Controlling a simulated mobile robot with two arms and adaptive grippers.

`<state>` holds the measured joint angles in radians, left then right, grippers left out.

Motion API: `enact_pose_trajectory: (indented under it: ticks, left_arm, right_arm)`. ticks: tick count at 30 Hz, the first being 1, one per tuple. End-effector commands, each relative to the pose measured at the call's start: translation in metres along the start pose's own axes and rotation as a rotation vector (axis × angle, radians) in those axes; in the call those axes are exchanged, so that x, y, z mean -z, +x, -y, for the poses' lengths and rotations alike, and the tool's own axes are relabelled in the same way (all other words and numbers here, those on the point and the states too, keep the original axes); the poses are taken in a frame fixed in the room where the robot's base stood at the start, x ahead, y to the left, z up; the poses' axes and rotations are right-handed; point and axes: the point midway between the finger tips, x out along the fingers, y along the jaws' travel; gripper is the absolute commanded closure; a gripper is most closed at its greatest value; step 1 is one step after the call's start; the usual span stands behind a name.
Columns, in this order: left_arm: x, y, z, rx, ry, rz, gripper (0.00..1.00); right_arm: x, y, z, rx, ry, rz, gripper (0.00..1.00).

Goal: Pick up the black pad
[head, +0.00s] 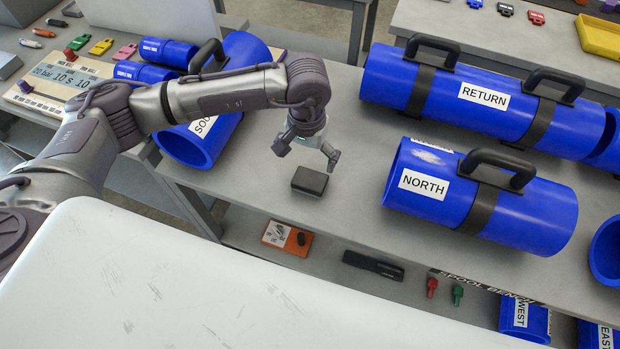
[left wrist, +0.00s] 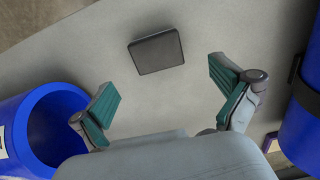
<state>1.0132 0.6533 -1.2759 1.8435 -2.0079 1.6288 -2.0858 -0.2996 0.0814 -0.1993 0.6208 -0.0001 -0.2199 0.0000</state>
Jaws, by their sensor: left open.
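The black pad (head: 310,181) is a small dark block lying flat on the grey bench top, near its front edge. In the left wrist view the pad (left wrist: 157,52) lies beyond the fingertips, roughly centred between them and apart from both. My left gripper (head: 312,152) is above the bench, just behind and above the pad in the head view. Its green-padded fingers are spread wide and empty in the left wrist view (left wrist: 165,82). My right gripper is not in view.
A blue pipe marked NORTH (head: 480,196) stands to the right of the pad, with a longer RETURN pipe (head: 482,100) behind it. Another blue pipe (head: 211,133) lies to the left. The bench top around the pad is clear. A lower shelf holds small items.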

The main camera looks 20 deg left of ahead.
Motion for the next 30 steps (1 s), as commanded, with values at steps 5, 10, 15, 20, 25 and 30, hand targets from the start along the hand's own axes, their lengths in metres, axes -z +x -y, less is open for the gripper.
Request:
enact_pose_trajectory:
  ticks: [5,10,15,20,25,30]
  left_arm:
    - [-0.001,0.028,-0.001,-0.002,-0.001,0.003,0.00]
    - [-0.001,0.039,-0.001,-0.003,-0.001,0.002,0.00]
    - [0.001,0.059,-0.005,-0.003,-0.002,0.005,0.00]
    - [0.002,0.082,-0.006,-0.004,-0.002,0.003,0.00]
    - [0.003,0.090,-0.006,-0.004,-0.001,0.000,0.00]
    - [0.003,0.090,-0.006,-0.004,-0.001,0.000,0.03]
  right_arm:
    - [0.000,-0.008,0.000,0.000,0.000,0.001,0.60]
    - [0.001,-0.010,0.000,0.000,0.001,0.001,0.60]
    - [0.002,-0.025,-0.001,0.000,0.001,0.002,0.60]
    - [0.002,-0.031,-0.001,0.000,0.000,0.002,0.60]
    - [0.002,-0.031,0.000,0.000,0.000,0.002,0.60]
    - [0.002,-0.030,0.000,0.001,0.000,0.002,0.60]
